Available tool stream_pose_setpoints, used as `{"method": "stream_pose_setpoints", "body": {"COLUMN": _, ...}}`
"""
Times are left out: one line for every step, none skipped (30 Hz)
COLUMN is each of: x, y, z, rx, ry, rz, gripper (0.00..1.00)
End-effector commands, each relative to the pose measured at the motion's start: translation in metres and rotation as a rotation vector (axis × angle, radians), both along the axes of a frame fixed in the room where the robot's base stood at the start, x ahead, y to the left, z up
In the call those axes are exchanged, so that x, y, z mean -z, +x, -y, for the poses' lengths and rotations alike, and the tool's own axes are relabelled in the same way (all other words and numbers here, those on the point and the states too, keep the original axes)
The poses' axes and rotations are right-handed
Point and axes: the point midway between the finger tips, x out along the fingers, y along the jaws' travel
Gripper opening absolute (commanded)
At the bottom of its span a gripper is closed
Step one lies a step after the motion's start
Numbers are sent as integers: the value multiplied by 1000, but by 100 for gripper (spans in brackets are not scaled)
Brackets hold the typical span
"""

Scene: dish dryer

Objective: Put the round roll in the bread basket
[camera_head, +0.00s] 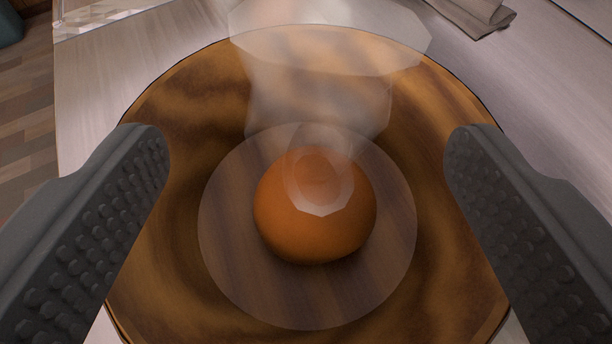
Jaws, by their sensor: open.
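The round roll (310,235) is a smooth orange-brown ball at the middle of the camera view. It appears within a wide, round, mottled brown dish (165,225); I cannot tell whether this is the bread basket. My gripper (307,140) is open, with one dark, studded finger on each side of the roll. Both fingers stand well apart from the roll and overlap the dish's sides in the picture. A clear, see-through object (320,75) overlaps the roll and the dish; its exact shape and place are hard to tell.
A pale countertop (95,95) surrounds the dish. A folded grey-brown cloth (475,15) lies at the top right. A wood-plank floor (25,125) shows beyond the counter's left edge.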

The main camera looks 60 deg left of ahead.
Motion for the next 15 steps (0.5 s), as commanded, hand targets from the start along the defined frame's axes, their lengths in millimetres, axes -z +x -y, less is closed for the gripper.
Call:
{"method": "stream_pose_setpoints", "body": {"x": -8, "y": -4, "z": 9, "rx": 3, "ry": 0, "rz": 3, "gripper": 77}}
{"method": "stream_pose_setpoints", "body": {"x": -11, "y": -6, "z": 14, "rx": 4, "ry": 0, "rz": 4, "gripper": 77}}
{"method": "stream_pose_setpoints", "body": {"x": -15, "y": -10, "z": 20, "rx": 4, "ry": 1, "rz": 5, "gripper": 77}}
{"method": "stream_pose_setpoints", "body": {"x": -17, "y": -14, "z": 25, "rx": 4, "ry": 0, "rz": 3, "gripper": 77}}
{"method": "stream_pose_setpoints", "body": {"x": -19, "y": -17, "z": 30, "rx": 3, "ry": 1, "rz": 2, "gripper": 77}}
{"method": "stream_pose_setpoints", "body": {"x": -21, "y": -21, "z": 36, "rx": 3, "ry": 0, "rz": 2, "gripper": 77}}
{"method": "stream_pose_setpoints", "body": {"x": -23, "y": -24, "z": 41, "rx": 1, "ry": 1, "rz": 2, "gripper": 77}}
{"method": "stream_pose_setpoints", "body": {"x": -26, "y": -26, "z": 45, "rx": 1, "ry": 1, "rz": 4, "gripper": 77}}
{"method": "stream_pose_setpoints", "body": {"x": -29, "y": -29, "z": 50, "rx": 3, "ry": 0, "rz": 5, "gripper": 77}}
{"method": "stream_pose_setpoints", "body": {"x": -31, "y": -32, "z": 54, "rx": 3, "ry": 0, "rz": 5, "gripper": 77}}
{"method": "stream_pose_setpoints", "body": {"x": -32, "y": -34, "z": 57, "rx": 3, "ry": 0, "rz": 5, "gripper": 77}}
{"method": "stream_pose_setpoints", "body": {"x": -34, "y": -36, "z": 62, "rx": 3, "ry": 0, "rz": 4, "gripper": 77}}
{"method": "stream_pose_setpoints", "body": {"x": -35, "y": -38, "z": 64, "rx": 3, "ry": 0, "rz": 4, "gripper": 77}}
{"method": "stream_pose_setpoints", "body": {"x": -35, "y": -40, "z": 66, "rx": 2, "ry": 0, "rz": 4, "gripper": 77}}
{"method": "stream_pose_setpoints", "body": {"x": -36, "y": -42, "z": 69, "rx": 2, "ry": 0, "rz": 2, "gripper": 77}}
